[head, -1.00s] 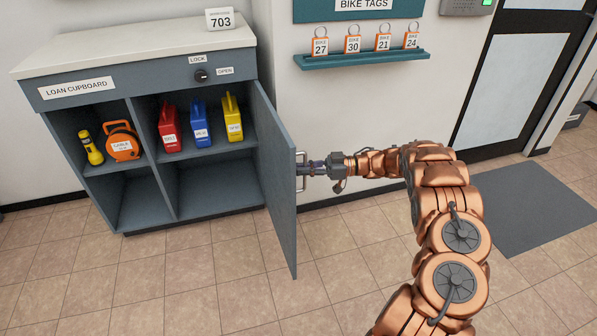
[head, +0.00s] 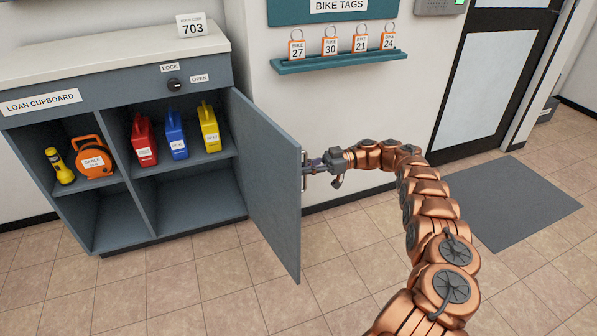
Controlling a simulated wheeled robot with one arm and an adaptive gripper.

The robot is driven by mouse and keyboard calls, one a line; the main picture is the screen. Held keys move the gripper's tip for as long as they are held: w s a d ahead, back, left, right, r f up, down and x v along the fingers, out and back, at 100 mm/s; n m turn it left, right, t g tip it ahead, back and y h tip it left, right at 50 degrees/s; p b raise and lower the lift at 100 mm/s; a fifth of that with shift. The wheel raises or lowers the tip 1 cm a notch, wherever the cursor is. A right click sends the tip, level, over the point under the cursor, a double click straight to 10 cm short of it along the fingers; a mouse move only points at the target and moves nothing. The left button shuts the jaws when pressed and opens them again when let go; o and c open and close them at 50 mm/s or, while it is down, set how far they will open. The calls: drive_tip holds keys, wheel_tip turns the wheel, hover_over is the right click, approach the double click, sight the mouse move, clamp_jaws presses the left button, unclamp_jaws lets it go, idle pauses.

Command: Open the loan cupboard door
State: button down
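The loan cupboard (head: 115,85) stands at the left in the head view, with a grey body and a pale top. Its grey door (head: 268,195) is hinged at the cupboard's right side and stands wide open, its inner face showing. The handle (head: 303,168) is on the door's outer face near the free edge, partly hidden. My gripper (head: 312,166) is at this handle from the right, its fingers closed around it as far as I can see. The lock knob (head: 174,85) sits on the front panel between the LOCK and OPEN labels.
Inside are a yellow torch (head: 59,165), an orange cable reel (head: 92,158) and red (head: 143,138), blue (head: 175,136) and yellow (head: 209,128) cases. A bike tag shelf (head: 340,62) hangs on the wall. Floor before the door is clear.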

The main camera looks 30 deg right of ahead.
drive_tip(key=shift+d, duration=0.3)
drive_tip(key=shift+d+r, duration=0.15)
drive_tip(key=shift+r, duration=0.1)
drive_tip(key=c, duration=1.6)
unclamp_jaws()
drive_tip(key=o, duration=0.4)
drive_tip(key=shift+f, duration=0.1)
